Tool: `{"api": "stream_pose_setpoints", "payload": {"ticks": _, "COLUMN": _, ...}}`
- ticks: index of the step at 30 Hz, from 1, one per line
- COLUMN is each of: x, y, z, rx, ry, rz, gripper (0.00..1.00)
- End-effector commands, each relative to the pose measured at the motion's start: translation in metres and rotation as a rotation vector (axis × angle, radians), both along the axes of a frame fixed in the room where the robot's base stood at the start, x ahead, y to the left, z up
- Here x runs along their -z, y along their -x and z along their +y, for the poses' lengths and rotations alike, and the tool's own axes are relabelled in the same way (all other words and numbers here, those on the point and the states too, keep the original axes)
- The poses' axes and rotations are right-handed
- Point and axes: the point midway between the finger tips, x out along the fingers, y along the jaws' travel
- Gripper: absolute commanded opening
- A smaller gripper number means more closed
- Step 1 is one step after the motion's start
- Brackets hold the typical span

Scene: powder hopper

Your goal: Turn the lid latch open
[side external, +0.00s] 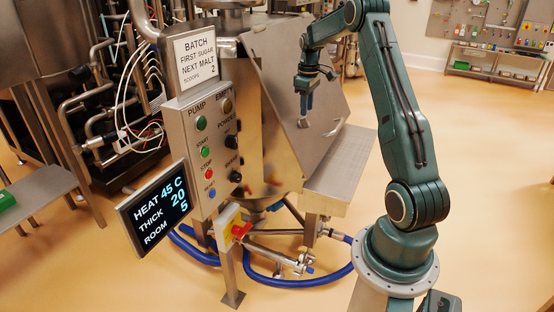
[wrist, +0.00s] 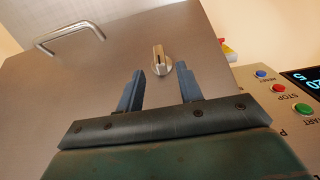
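The lid latch (wrist: 161,62) is a small round metal knob with a raised grip bar on the sloped steel lid (wrist: 225,25). Its bar points nearly straight up in the wrist view. My gripper (wrist: 160,68) is open, its two blue-grey fingers apart, with the latch appearing between and just beyond their tips. I cannot tell the remaining gap in depth. In the side view my gripper (side external: 306,112) hangs in front of the lid (side external: 285,65), and the latch cannot be made out clearly.
A bar handle (wrist: 70,38) sticks out of the lid at upper left in the wrist view. A control panel (side external: 212,150) with buttons stands left of the lid, with a display (side external: 158,208) below. A steel shelf (side external: 340,165) lies to the right.

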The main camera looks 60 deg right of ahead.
Motion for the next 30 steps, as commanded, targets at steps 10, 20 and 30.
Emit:
{"api": "stream_pose_setpoints", "payload": {"ticks": 10, "x": 0.042, "y": 0.000, "z": 0.000, "rx": 0.000, "ry": -0.001, "rz": 0.001, "gripper": 0.36}}
{"api": "stream_pose_setpoints", "payload": {"ticks": 20, "x": 0.049, "y": 0.000, "z": 0.000, "rx": 0.000, "ry": 0.000, "rz": 0.001, "gripper": 0.36}}
{"api": "stream_pose_setpoints", "payload": {"ticks": 30, "x": 0.049, "y": 0.000, "z": 0.000, "rx": -0.001, "ry": 0.000, "rz": 0.000, "gripper": 0.00}}
